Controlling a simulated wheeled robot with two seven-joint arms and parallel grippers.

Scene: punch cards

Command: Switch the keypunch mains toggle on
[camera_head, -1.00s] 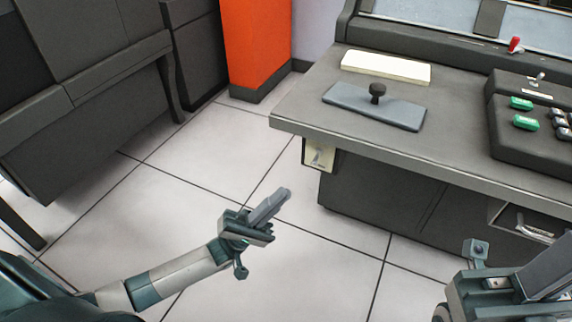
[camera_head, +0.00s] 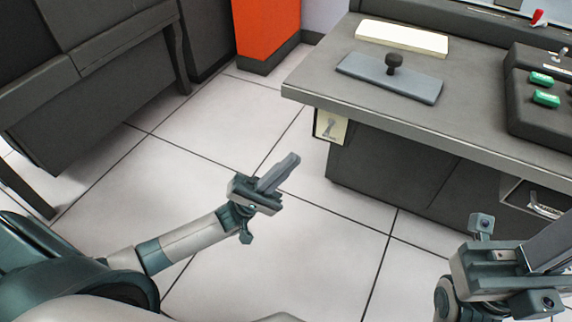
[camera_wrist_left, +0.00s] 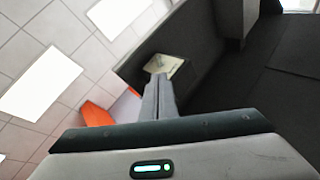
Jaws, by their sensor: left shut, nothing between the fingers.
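A cream plate with a small grey toggle lever (camera_head: 329,125) is on the keypunch desk's side, just under the left end of the top. I cannot tell which way the lever is set. The plate also shows in the left wrist view (camera_wrist_left: 165,66), just beyond the fingertips. My left gripper (camera_head: 291,159) is shut and empty, below and left of the plate in the head view, apart from it. Its shut fingers point toward the plate in the left wrist view (camera_wrist_left: 158,82). My right gripper (camera_head: 545,250) is at the lower right, its fingertips cut off by the frame.
The desk top (camera_head: 340,90) overhangs the plate. On it are a cream card stack (camera_head: 402,38), a grey plate with a black knob (camera_head: 393,62) and a console with green buttons (camera_head: 546,98). A dark cabinet (camera_head: 95,90) stands left. The floor between is clear.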

